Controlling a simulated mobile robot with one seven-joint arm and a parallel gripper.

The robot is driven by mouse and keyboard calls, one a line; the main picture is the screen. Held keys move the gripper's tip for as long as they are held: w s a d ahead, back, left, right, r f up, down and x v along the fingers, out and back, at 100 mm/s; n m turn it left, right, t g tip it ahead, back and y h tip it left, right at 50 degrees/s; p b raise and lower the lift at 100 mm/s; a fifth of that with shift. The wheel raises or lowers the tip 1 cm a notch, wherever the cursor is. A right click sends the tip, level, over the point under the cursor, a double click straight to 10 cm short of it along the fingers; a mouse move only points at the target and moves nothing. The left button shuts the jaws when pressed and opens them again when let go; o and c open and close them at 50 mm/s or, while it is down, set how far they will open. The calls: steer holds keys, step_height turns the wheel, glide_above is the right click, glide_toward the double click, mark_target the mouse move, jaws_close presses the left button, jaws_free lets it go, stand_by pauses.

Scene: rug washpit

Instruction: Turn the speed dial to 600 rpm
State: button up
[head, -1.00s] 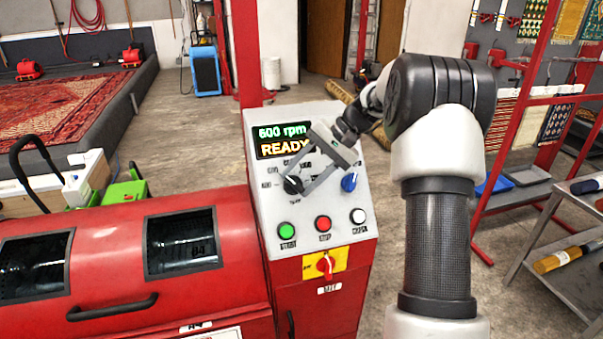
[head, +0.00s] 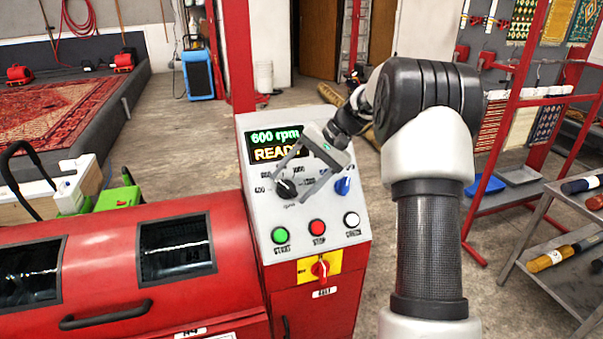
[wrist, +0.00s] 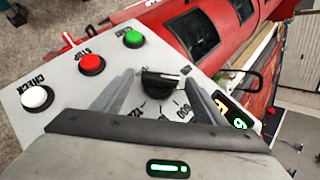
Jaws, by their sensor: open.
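The black speed dial (head: 287,188) is on the sloped grey control panel (head: 247,215), below the display (head: 275,145). The display reads "600 rpm" in green and "READY" in orange. My gripper (head: 292,180) is open, with its fingers reaching down around the dial. In the wrist view the dial (wrist: 160,83) lies between the two spread fingers, with a visible gap on each side. Number labels ring the dial, partly hidden by the fingers and gripper body. I cannot clearly tell where its pointer mark stands.
A blue knob (head: 343,186) is right of the dial, close to my gripper. Green (head: 280,235), red (head: 317,228) and white (head: 351,220) buttons line up below. A red-and-yellow switch (head: 320,269) is lower. The red machine drum (head: 110,235) stands left.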

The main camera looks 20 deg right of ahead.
steer(key=p+v, duration=0.2)
steer(key=v, duration=1.5)
steer(key=shift+d+r, duration=0.1)
